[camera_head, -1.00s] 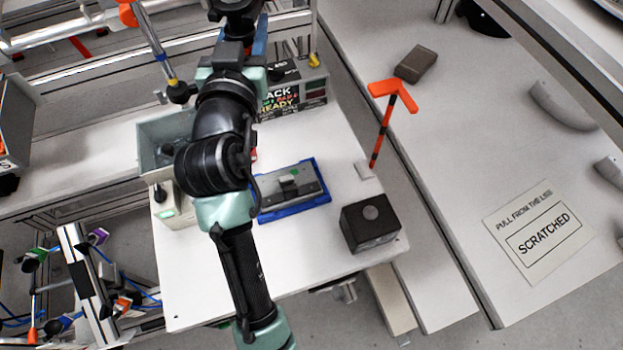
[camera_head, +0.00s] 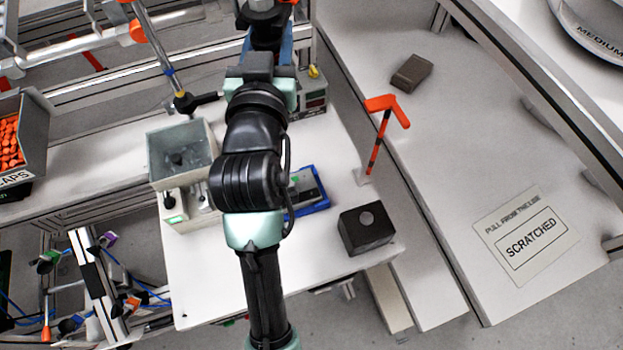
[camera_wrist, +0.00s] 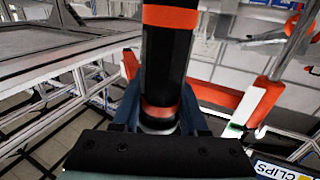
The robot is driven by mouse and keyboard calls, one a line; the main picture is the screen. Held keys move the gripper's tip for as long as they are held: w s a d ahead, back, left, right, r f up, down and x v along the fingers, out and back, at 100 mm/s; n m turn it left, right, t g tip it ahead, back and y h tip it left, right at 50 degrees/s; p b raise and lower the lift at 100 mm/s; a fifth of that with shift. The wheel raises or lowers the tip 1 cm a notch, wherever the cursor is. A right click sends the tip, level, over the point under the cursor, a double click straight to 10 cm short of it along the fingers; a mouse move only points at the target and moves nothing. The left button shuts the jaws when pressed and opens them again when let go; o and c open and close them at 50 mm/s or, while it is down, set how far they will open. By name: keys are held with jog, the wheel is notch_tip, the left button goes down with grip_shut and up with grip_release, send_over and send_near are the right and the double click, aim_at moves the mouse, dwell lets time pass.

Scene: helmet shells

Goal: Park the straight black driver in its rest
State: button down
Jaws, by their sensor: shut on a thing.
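The straight black driver (camera_wrist: 167,60), with orange bands, stands large and upright in the middle of the wrist view. My gripper (camera_wrist: 160,118) is shut on it near its lower orange band; the driver's upper end runs out of the picture. In the head view my arm reaches to the top edge, where its end is mostly cut off and the driver cannot be made out clearly. I cannot identify the driver's rest for certain. An orange bracket (camera_wrist: 250,102) shows to the right of the driver in the wrist view, apart from it.
On the white table are a grey open bin (camera_head: 152,160), a blue tray (camera_head: 318,205) partly behind my arm, and a black block (camera_head: 366,228). An orange-topped post (camera_head: 384,104) stands at the table's right edge. Metal rails (camera_head: 60,55) run at upper left.

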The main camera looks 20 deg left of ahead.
jog(key=s+d, duration=0.1)
jog(key=d, duration=0.5)
jog(key=shift+s, duration=0.15)
jog(key=s+d+b, duration=0.2)
jog(key=d+b, duration=0.2)
jog(key=d, duration=0.5)
jog(key=shift+d, duration=0.35)
dwell(0.4)
jog(key=w+d+b, duration=0.1)
jog(key=w, duration=0.5)
jog(key=shift+d, duration=0.4)
